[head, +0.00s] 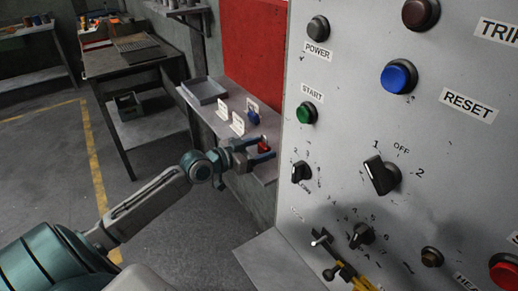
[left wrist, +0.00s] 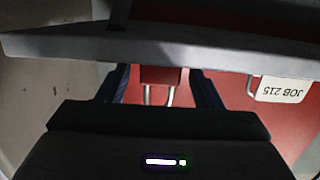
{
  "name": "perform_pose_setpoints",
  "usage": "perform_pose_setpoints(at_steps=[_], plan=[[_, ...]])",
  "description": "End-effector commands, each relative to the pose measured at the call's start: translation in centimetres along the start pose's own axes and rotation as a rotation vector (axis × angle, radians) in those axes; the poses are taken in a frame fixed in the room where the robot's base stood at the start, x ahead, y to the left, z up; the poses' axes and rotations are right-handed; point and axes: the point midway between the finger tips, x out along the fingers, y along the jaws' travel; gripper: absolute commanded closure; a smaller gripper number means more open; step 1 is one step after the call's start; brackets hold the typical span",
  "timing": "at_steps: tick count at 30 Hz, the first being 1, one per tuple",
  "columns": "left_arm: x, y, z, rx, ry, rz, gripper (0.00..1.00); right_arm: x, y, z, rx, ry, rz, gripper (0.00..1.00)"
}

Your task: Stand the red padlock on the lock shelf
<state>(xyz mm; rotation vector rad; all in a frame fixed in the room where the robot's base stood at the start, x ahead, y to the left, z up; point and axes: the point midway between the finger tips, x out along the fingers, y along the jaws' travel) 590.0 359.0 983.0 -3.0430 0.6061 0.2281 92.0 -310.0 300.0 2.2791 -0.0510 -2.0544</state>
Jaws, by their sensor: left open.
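The red padlock (head: 263,147) is at the near end of the grey lock shelf (head: 213,119) in the head view. My left gripper (head: 265,149) is open, with its blue fingers on either side of the padlock. In the left wrist view, which is upside down, the padlock's red body (left wrist: 161,76) meets the grey shelf edge (left wrist: 220,52), and its shackle points away from the shelf. Gaps show between the shackle and both fingers. The padlock appears upright; its underside is hidden.
A JOB 215 tag (left wrist: 282,90) is beside the red padlock. The control panel (head: 340,120) rises close on the right.

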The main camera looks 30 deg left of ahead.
Motion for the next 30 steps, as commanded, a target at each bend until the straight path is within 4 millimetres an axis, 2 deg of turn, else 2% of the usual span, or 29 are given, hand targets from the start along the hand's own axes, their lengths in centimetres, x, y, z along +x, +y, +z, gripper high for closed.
perform_pose_setpoints(at_steps=[5,13,15,20,24,30], plan=[[-0.2,0.0,-0.3,0.002,-0.002,-0.001,0.4,-0.4,0.0,-0.1,0.0,0.002,0.0,0.64],[-3.2,0.0,-0.2,0.006,-0.007,0.003,0.4,-0.7,0.1,-0.1,0.0,0.004,0.0,0.64],[-4.2,-0.1,-0.6,0.004,-0.008,-0.004,0.4,-1.9,0.1,-0.1,0.0,0.005,0.0,0.64],[-6.3,0.1,-0.6,0.004,-0.008,0.003,0.4,-3.4,0.3,0.3,0.0,0.0,0.0,0.64],[-7.8,-0.1,-0.9,-0.002,-0.005,-0.003,0.4,-5.6,0.5,0.8,0.0,-0.013,0.0,0.64],[-9.9,0.0,-0.9,-0.002,-0.004,0.0,0.4,-8.3,0.7,0.4,0.0,-0.006,0.0,0.64]])
